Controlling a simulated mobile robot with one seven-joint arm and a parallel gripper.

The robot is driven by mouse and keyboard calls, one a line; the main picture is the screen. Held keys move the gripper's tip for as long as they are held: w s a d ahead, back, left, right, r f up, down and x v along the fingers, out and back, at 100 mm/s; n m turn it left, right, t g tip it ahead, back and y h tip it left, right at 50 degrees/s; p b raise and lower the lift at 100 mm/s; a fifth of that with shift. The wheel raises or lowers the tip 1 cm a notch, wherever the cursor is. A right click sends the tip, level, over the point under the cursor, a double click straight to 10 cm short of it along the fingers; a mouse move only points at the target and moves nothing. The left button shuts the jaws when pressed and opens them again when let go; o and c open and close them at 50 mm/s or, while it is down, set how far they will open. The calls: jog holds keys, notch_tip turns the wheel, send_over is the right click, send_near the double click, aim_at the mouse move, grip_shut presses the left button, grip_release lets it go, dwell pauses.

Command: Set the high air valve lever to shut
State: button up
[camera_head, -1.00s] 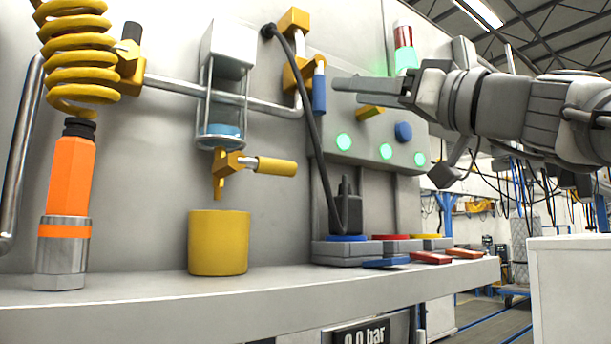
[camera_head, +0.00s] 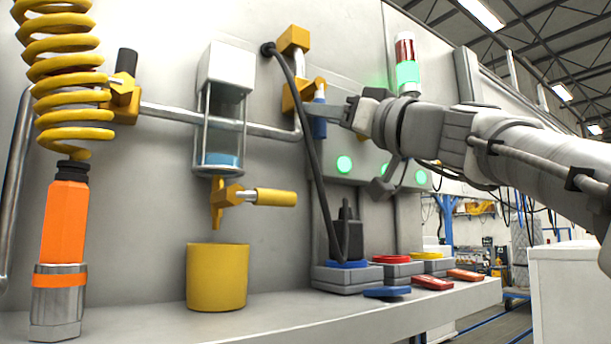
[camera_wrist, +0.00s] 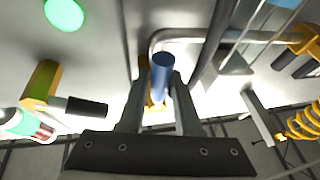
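In the wrist view, the blue handle (camera_wrist: 161,72) stands between my two fingers. My gripper (camera_head: 335,110) reaches in from the right, and its fingers overlap the handle in the head view. In the wrist view, my gripper (camera_wrist: 160,80) looks open, with a finger on each side of the handle. Whether either finger touches it cannot be told. No label on the valve is readable.
A black hose (camera_head: 310,140) runs close left of the handle. A glass-sided filter (camera_head: 221,110), a black-handled valve (camera_head: 124,85) and a yellow spring coil (camera_head: 62,80) are further left. A yellow cup (camera_head: 217,278) and colored buttons (camera_head: 390,259) are on the shelf below.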

grip_shut()
dwell(1.1)
